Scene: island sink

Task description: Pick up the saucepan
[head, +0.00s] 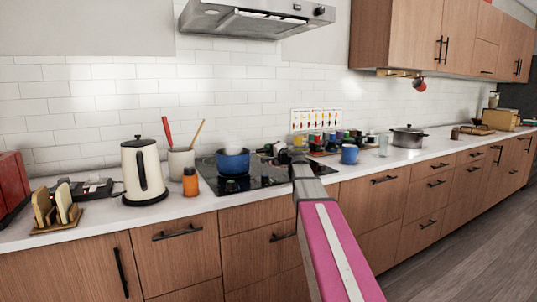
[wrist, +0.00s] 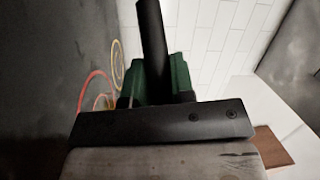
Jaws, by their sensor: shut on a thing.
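The blue saucepan (head: 232,162) is at the cooktop in the head view, left of my gripper (head: 284,152). Its dark handle reaches right towards the gripper. My gripper is shut on the handle; the fingers are small and dark in the head view. In the wrist view, a black bar-like handle (wrist: 152,35) rises from the jaws, with dark green parts beside it. The pan's body does not show in the wrist view. I cannot tell whether the pan touches the cooktop.
The black cooktop (head: 262,180) has coloured burner rings. An orange bottle (head: 190,183), utensil crock (head: 181,162) and cream kettle (head: 143,172) stand left. Spice jars (head: 318,143), a blue mug (head: 349,154) and a grey pot (head: 408,138) stand right. The range hood (head: 255,18) hangs above.

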